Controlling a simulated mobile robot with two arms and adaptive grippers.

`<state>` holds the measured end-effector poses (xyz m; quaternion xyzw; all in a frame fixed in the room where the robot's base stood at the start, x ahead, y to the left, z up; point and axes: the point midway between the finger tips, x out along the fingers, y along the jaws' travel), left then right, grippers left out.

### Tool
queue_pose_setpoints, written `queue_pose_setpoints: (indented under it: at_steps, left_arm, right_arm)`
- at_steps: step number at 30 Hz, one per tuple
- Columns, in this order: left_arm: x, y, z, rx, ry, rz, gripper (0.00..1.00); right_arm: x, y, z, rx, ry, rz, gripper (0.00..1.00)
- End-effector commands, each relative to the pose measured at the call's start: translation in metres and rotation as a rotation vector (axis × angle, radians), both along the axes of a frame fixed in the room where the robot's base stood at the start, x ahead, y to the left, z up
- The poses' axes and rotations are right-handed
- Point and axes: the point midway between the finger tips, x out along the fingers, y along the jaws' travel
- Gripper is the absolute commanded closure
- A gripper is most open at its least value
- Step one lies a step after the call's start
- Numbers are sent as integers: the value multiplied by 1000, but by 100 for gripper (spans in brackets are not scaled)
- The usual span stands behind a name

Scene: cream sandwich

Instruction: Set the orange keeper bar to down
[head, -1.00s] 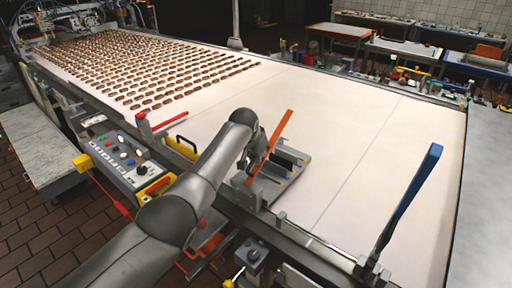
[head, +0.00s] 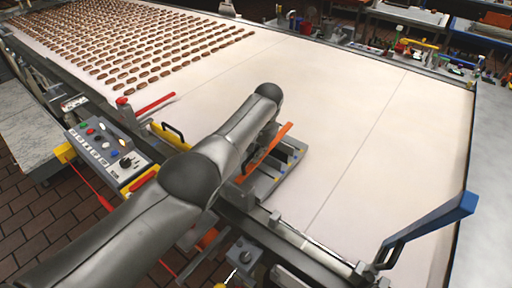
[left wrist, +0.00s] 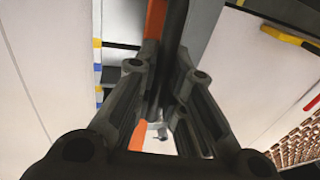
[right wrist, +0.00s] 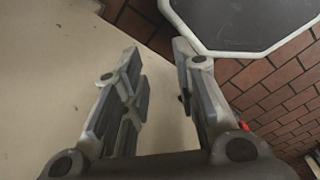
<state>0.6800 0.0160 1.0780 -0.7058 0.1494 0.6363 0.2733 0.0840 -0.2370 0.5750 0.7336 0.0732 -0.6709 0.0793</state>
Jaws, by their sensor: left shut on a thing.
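The orange keeper bar (head: 268,148) slants up to the right from the near edge of the white belt, just past my left wrist in the head view. My left gripper (head: 254,146) is shut on it, partly hidden behind my own arm. In the left wrist view the orange bar (left wrist: 155,20) runs between and behind the close-set fingers (left wrist: 160,105). A lower part of the bar shows beside the left finger. My right gripper (right wrist: 165,95) shows only in its wrist view, with its fingers apart and nothing between them.
A blue bar (head: 440,217) slants at the belt's near right. A red bar (head: 153,103) and a control panel (head: 108,153) are at the left. Rows of brown pieces (head: 130,50) lie on the far belt. The belt's middle (head: 330,130) is clear.

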Motion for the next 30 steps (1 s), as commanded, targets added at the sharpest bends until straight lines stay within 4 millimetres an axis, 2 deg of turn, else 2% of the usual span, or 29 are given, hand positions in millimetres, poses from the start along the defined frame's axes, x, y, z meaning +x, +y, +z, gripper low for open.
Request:
queue_pose_setpoints:
  at_steps: [8, 9, 14, 24, 30]
  left_arm:
    - [0, -1, -1, -3, 0, -1, 100]
    - [0, -1, -1, -3, 0, -1, 88]
    - [0, -1, -1, -2, 0, -1, 67]
    - [0, -1, 0, -2, 1, 0, 66]
    - [-1, -3, 13, -3, 0, 0, 66]
  right_arm:
    - [-3, 0, 0, 0, 4, 0, 73]
    - [-2, 0, 0, 0, 4, 0, 73]
    - [-2, 1, 0, 1, 3, 0, 73]
    - [4, 3, 0, 5, -6, -1, 73]
    - [3, 2, 0, 3, -4, -1, 73]
